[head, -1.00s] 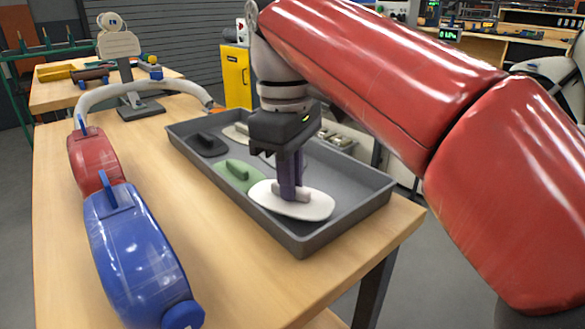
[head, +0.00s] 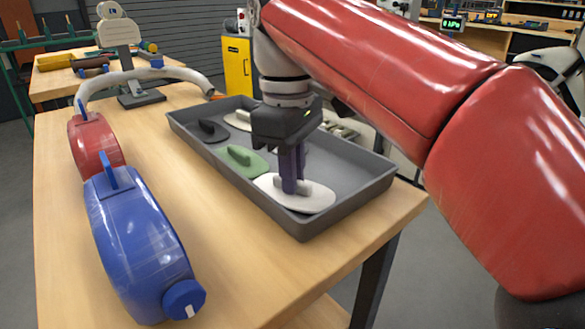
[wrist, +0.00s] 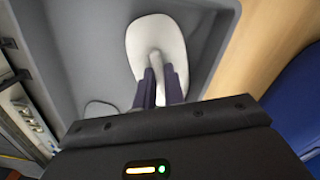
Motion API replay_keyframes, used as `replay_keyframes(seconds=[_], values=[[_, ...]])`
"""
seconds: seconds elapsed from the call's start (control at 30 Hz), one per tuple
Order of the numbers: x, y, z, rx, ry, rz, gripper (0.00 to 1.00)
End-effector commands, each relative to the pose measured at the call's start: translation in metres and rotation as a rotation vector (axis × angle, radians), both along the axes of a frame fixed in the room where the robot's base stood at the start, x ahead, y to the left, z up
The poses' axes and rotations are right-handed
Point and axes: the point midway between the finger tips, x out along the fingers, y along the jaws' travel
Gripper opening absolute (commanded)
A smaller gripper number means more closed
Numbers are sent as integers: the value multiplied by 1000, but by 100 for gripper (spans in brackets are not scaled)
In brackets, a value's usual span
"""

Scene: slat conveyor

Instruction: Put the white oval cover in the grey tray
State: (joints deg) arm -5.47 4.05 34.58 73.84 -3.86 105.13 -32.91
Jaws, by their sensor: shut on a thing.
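The white oval cover (head: 318,200) has a raised grip and lies level inside the grey tray (head: 358,200), towards its near right end. It is close to the tray's front wall; I cannot tell if it fully rests on the floor. My gripper (head: 291,186) points down and is shut on the cover's raised grip. In the wrist view the cover (wrist: 155,35) extends beyond the fingertips (wrist: 159,78), with the tray floor (wrist: 95,50) around it. The fingers hide part of the grip.
A green cover (head: 250,166), a dark cover (head: 208,131) and a cream cover (head: 236,120) lie in the tray. A blue container (head: 135,245) and a red container (head: 95,145) stand left on the table (head: 215,235). The tray's right part is clear.

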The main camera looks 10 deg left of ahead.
Motion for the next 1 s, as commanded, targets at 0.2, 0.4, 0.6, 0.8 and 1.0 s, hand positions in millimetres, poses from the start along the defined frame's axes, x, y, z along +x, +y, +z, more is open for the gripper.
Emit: replay_keyframes(seconds=[0.2,0.4,0.6,0.8,1.0], values=[[0,0,-5,0,0,0,0],[0,0,-5,0,0,0,29],[0,0,-5,0,0,0,36],[-1,0,1,0,0,0,36],[-8,-1,30,1,-3,-3,36]])
